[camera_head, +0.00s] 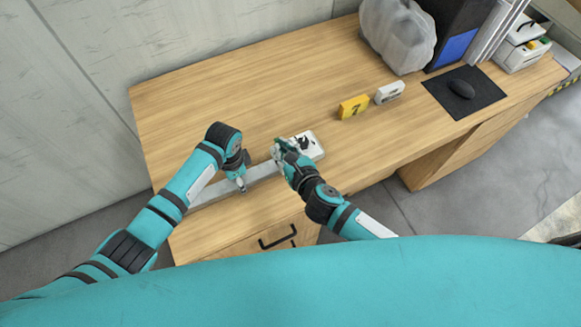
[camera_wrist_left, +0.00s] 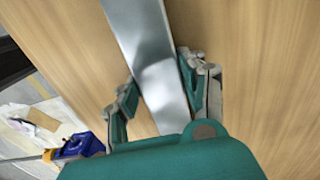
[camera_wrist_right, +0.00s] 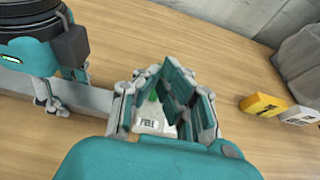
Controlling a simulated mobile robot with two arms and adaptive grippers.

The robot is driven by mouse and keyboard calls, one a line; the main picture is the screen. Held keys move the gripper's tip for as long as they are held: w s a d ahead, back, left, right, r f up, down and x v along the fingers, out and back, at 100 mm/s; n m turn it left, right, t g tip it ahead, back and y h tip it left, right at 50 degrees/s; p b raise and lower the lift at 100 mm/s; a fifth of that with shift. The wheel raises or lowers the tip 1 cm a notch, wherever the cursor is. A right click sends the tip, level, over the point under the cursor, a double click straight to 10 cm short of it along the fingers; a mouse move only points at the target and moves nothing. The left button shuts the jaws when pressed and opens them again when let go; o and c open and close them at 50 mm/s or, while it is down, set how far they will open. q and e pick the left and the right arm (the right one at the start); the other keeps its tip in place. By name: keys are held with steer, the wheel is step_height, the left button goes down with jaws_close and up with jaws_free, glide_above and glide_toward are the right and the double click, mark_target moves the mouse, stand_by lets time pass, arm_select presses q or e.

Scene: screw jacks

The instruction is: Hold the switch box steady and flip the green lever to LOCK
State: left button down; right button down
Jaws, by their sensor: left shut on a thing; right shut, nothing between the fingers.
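The switch box (camera_head: 314,152) is a white block at the right end of a long grey metal bar (camera_head: 215,192) on the desk. My left gripper (camera_head: 241,184) is shut on the bar; in the left wrist view the bar (camera_wrist_left: 150,45) runs between its fingers. My right gripper (camera_head: 281,150) is shut and empty over the box. In the right wrist view, a bit of the green lever (camera_wrist_right: 153,96) shows between the fingers, above a label (camera_wrist_right: 149,123) that seems to read FREE. The fingers hide most of the lever, and I cannot tell whether they touch it.
A yellow block marked 7 (camera_head: 353,106) and a whitish block (camera_head: 389,92) stand right of the box. A grey bag (camera_head: 398,38), a mouse (camera_head: 461,89) on a black mat (camera_head: 477,105) and a dark case lie farther right. The back-left desk top (camera_head: 230,90) is clear.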

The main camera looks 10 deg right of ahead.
steer(key=shift+r, duration=0.75)
steer(key=s+d+r, duration=0.2)
steer(key=s+r, duration=0.5)
steer(key=r, duration=0.4)
stand_by(0.3)
arm_select(q)
steer(key=c, duration=0.6)
jaws_free()
steer(key=shift+c, duration=0.2)
